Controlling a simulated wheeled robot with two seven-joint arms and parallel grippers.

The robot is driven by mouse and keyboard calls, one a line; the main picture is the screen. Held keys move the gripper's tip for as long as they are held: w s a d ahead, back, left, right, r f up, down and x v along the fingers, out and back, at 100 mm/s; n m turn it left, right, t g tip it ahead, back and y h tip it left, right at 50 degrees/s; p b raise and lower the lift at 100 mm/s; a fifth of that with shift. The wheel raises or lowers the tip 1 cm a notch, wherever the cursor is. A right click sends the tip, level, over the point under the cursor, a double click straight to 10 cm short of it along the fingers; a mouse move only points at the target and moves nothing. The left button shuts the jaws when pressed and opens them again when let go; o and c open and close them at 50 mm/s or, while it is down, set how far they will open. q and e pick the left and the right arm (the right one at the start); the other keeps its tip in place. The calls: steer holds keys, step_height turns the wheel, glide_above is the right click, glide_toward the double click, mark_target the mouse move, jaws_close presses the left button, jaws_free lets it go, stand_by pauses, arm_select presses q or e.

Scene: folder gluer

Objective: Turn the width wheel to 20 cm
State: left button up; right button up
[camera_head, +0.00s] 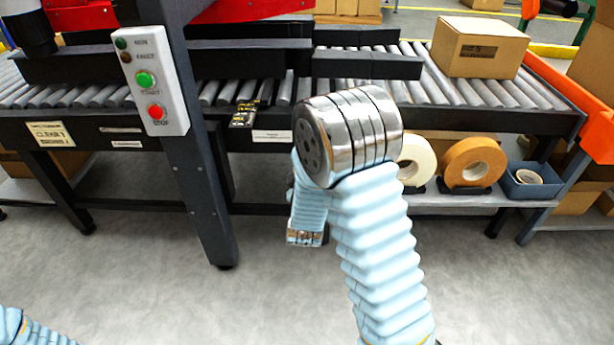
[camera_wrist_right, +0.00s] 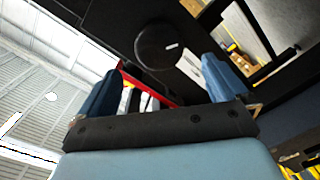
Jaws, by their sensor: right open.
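A round black disc with a short white mark, apparently the width wheel (camera_wrist_right: 158,46), shows in the right wrist view below dark machine parts. My right gripper (camera_wrist_right: 160,66) is open, with its two blue fingers spread to either side of the wheel in that view. The wheel appears beyond the fingertips, and I see no contact. In the head view my right arm's elbow and forearm cover the area in front of the machine, and the right gripper and the wheel cannot be made out. No width reading is legible. Only part of my left arm shows at the lower left.
A roller conveyor (camera_head: 478,92) carries a cardboard box (camera_head: 478,48). A button panel (camera_head: 152,82) stands on a dark post at left. Tape rolls (camera_head: 474,162) and a blue bin (camera_head: 530,180) sit on the lower shelf. The grey floor in front is clear.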

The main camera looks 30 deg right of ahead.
steer(key=v, duration=0.5)
steer(key=shift+s+a, duration=0.15)
steer(key=shift+s, duration=0.15)
steer(key=shift+f, duration=0.1)
steer(key=s+a+f+m+g+y+p, duration=0.1)
steer(key=s+a+f+g+y+p, duration=0.15)
steer(key=f, duration=0.55)
steer(key=s+a+f+m+g+y+p, duration=0.1)
steer(key=a+f+g+y, duration=0.3)
steer(key=f, duration=0.4)
steer(key=s+a+f+m+g+y+p, duration=0.1)
steer(key=s+a+f+m+g+y, duration=0.1)
steer(key=s+a, duration=0.4)
steer(key=s+a+f+m+g+y+p, duration=0.1)
steer(key=s+a+f+g+y, duration=0.3)
steer(key=s, duration=0.5)
step_height(320, 180, down, 3)
steer(key=shift+a+f+m+g+y, duration=0.2)
steer(key=shift+a+m+g+y, duration=0.2)
steer(key=shift+a+g, duration=0.6)
